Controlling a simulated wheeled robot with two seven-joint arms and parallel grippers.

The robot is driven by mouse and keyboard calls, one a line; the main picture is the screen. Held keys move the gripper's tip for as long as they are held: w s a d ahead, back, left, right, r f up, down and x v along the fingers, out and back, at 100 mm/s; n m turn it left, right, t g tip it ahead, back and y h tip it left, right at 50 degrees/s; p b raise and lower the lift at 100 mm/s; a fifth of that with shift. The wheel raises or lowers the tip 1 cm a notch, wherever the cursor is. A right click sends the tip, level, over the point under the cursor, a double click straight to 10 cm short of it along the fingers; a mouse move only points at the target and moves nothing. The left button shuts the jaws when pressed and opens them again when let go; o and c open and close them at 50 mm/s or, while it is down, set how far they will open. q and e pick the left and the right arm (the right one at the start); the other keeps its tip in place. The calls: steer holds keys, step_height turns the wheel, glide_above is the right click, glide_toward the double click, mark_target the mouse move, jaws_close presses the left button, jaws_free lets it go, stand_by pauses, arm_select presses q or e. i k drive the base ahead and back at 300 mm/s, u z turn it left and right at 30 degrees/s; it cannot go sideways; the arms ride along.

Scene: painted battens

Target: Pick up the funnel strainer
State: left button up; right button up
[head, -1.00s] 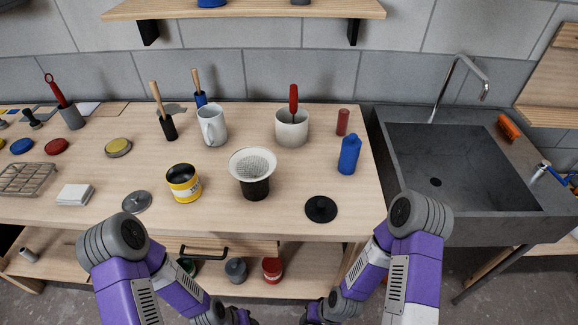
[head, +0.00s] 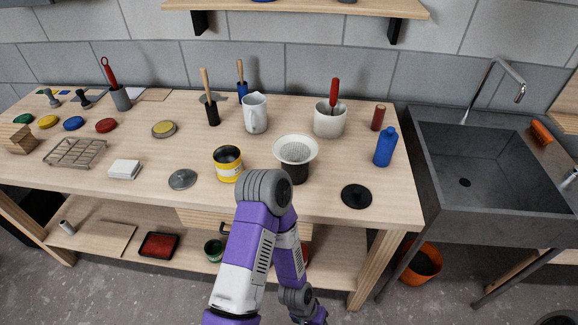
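The funnel strainer (head: 312,148) is white and wide-rimmed with a grey mesh inside. It sits upright in the mouth of a black cup (head: 294,173) near the front of the workbench, partly hiding that cup. One of my arms, apparently the left, rises from the bottom middle of the view. Its elbow is just in front of the cup, and its lower links fold down to the bottom edge. No gripper fingers show clearly, and neither gripper is seen at the strainer. My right arm is out of view.
A yellow tin (head: 228,172) stands left of the cup, and a black lid (head: 357,196) lies to its right. A white pot (head: 330,122) with a red-handled tool, a white jug (head: 255,117) and a blue bottle (head: 386,147) stand nearby. The sink (head: 455,180) is at right.

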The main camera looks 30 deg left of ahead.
mark_target(301, 148)
steer(key=k, duration=0.35)
steer(key=u, duration=0.95)
